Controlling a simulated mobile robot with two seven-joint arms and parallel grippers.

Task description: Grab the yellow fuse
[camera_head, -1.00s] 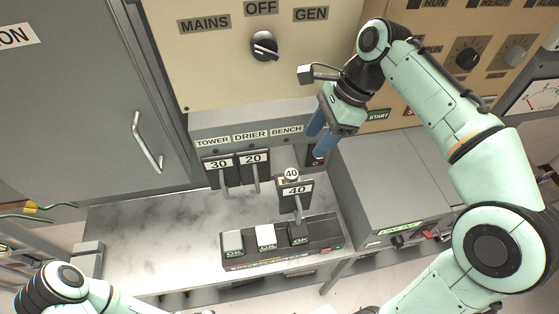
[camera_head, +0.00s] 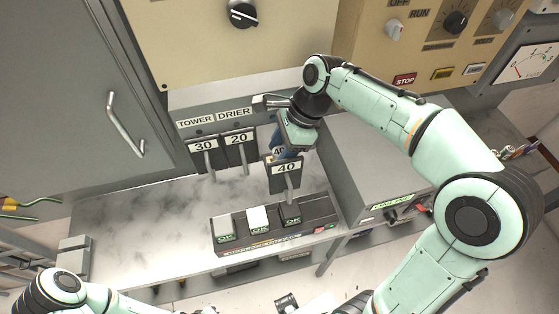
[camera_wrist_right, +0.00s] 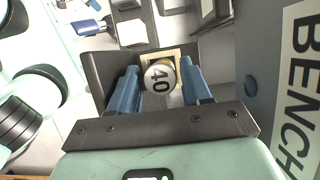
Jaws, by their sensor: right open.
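The fuse shows in the right wrist view as a round white cap marked 40 (camera_wrist_right: 159,76), with a pale cream-yellow part around it. My right gripper (camera_wrist_right: 160,88) is open, with one blue finger on each side of the cap; I cannot tell whether either finger touches it. In the head view the right gripper (camera_head: 282,143) is at the bench slot and hides most of the fuse (camera_head: 278,152), just above the black 40 plate (camera_head: 286,168). My left arm enters at the lower left; its fingers are not visible.
The 30 (camera_head: 204,147) and 20 (camera_head: 238,139) switch plates with handles stand left of the fuse. Below is a tray with several OK-marked blocks (camera_head: 327,222) on a marble-look counter (camera_head: 140,240). A grey box (camera_head: 365,160) stands close on the right.

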